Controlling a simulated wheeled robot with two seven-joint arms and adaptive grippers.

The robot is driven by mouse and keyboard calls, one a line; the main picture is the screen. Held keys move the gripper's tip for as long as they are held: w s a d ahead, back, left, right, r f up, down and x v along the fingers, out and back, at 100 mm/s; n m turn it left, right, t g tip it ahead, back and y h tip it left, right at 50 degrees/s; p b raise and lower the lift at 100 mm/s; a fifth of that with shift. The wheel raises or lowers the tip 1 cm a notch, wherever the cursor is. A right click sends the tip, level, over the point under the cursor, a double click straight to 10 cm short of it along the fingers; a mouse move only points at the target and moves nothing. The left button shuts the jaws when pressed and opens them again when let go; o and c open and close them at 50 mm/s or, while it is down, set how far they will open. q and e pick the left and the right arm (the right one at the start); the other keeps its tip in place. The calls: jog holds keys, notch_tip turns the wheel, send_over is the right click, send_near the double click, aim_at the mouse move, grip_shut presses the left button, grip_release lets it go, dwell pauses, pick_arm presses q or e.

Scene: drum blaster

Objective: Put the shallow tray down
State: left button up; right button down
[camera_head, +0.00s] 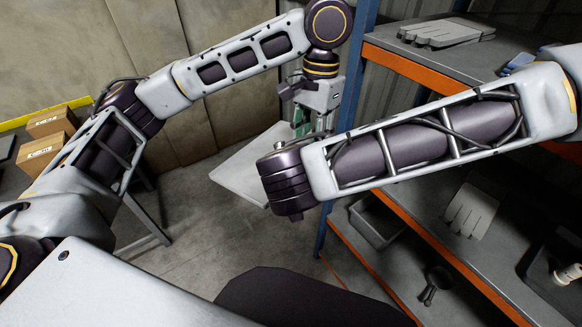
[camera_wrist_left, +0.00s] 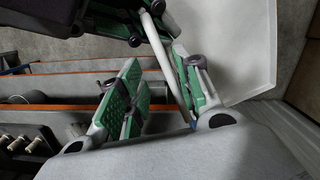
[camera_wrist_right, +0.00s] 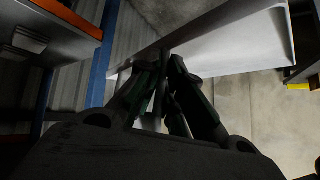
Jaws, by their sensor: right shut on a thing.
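The shallow tray (camera_head: 240,168) is a pale, flat tray with a low rim. It is held up in the air, tilted in the head view, and partly hidden by my right wrist. My right gripper (camera_wrist_right: 166,62) is shut on the tray's rim; the tray (camera_wrist_right: 240,48) spreads to the right in the right wrist view. My left gripper (camera_wrist_left: 160,92) is open, its green-padded fingers spread, with the tray's edge running between them. The tray (camera_wrist_left: 225,50) also shows there at upper right. In the head view my left gripper (camera_head: 304,122) points down beside the rack post.
An orange-edged shelf rack (camera_head: 420,72) with a blue post (camera_head: 352,75) stands on the right. Cardboard boxes (camera_head: 42,152) sit on a table at left. Open floor (camera_head: 195,225) lies between.

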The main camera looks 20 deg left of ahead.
pick_arm(q)
notch_tip(320, 180, up, 11)
jog(key=w, duration=0.1)
jog(key=shift+w+d, duration=0.15)
dwell(1.0)
dwell(0.4)
